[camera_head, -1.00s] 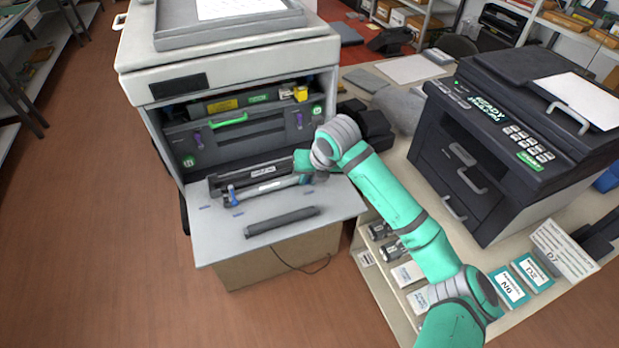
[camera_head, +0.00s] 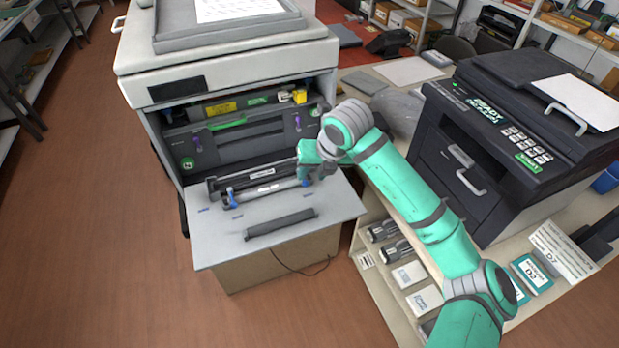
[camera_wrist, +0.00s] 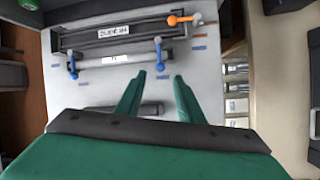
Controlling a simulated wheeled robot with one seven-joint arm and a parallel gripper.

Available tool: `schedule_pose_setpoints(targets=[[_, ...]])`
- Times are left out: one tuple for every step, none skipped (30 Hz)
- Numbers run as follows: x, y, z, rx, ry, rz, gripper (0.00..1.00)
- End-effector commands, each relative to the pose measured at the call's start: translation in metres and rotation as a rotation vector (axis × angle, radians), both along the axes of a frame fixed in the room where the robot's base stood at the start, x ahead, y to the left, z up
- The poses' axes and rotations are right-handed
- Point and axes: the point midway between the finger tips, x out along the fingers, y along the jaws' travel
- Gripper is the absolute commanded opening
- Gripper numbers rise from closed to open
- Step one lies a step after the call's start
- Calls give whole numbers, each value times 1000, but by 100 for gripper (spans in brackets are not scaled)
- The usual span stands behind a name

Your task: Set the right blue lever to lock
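The right blue lever (camera_wrist: 158,56) stands up from the right end of a grey bar-shaped unit (camera_wrist: 115,60) on the printer's open front shelf; it also shows in the head view (camera_head: 305,182). The left blue lever (camera_wrist: 72,66) is at the unit's other end, also seen in the head view (camera_head: 231,198). My gripper (camera_wrist: 160,78) is open, with its two green fingers spread and nothing between them. Its tips appear just short of the right blue lever in the wrist view. I cannot read any lock marking.
A black labelled cartridge (camera_wrist: 120,32) with an orange lever (camera_wrist: 182,20) lies behind the unit. A dark bar (camera_head: 280,222) lies at the shelf's front. Small blue and orange marks are on the shelf (camera_head: 340,205). A black printer (camera_head: 500,140) stands to the right.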

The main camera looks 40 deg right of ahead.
Motion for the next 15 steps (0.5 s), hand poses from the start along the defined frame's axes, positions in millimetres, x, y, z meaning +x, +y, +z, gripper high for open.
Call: schedule_pose_setpoints(targets=[[-4,0,9,-3,-2,1,35],[-6,0,14,-3,-3,1,35],[-9,0,20,-2,-2,0,35],[-10,-1,23,-2,-1,-1,35],[-12,-1,26,-1,0,-1,35],[-14,-1,31,-2,-1,-1,35],[-15,-1,33,-2,-1,-1,35],[-16,0,35,-2,-1,-1,35],[-17,0,38,-1,-2,0,35],[-18,0,39,0,-1,1,35],[-19,0,40,0,-1,0,35],[-19,0,41,0,-1,0,35],[-19,0,42,0,-1,0,35],[-20,0,42,0,-1,0,35],[-20,0,42,0,-1,0,35]])
